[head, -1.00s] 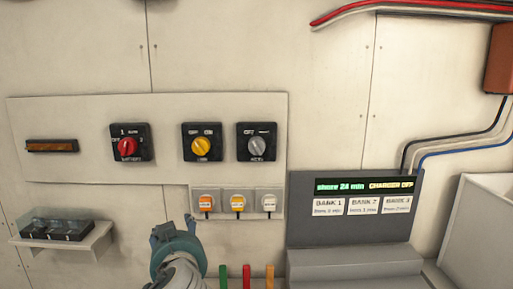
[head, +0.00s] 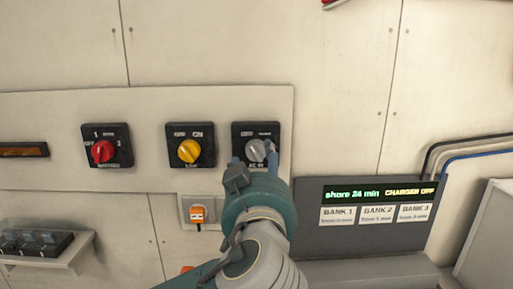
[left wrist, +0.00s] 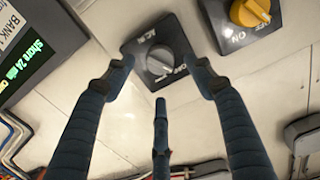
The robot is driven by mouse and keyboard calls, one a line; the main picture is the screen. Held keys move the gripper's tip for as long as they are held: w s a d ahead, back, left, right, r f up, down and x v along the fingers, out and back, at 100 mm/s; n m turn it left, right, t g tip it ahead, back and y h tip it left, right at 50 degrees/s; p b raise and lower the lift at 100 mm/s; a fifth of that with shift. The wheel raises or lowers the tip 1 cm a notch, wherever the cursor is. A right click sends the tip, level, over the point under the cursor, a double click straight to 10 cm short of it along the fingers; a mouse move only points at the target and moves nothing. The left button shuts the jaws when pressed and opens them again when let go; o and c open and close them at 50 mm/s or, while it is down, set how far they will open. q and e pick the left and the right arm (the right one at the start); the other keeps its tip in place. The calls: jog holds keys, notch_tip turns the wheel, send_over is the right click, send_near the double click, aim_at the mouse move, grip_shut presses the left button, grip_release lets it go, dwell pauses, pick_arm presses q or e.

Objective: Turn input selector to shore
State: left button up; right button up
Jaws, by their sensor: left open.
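The input selector is a grey knob (head: 256,150) on a black square plate marked AC IN, rightmost of three on the white panel. Where the knob points is hard to tell. My left gripper (head: 255,160) is in front of it, with fingertips at either side of the knob in the head view. In the left wrist view the gripper (left wrist: 160,80) has its three fingers spread wide, and the knob lies beyond them, apart from them. My right gripper is not in view.
A yellow knob (head: 189,150) and a red knob (head: 104,151) sit to the left. Below is an orange switch (head: 197,213); its neighbours are hidden behind my arm. A charger display (head: 380,192), at right, reads "shore 24 min CHARGER OFF". A shelf (head: 72,248) juts out at lower left.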

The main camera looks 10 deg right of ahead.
aim_at(256, 155)
pick_arm(q)
jog(key=w, duration=0.2)
jog(key=w+p, duration=0.1)
jog(key=shift+w+d, duration=0.25)
jog(key=shift+d, duration=0.05)
jog(key=shift+w+d, duration=0.2)
jog(key=shift+w, duration=0.6)
jog(key=shift+w+f, duration=0.1)
jog(key=c, duration=1.1)
jog(key=shift+c, duration=0.2)
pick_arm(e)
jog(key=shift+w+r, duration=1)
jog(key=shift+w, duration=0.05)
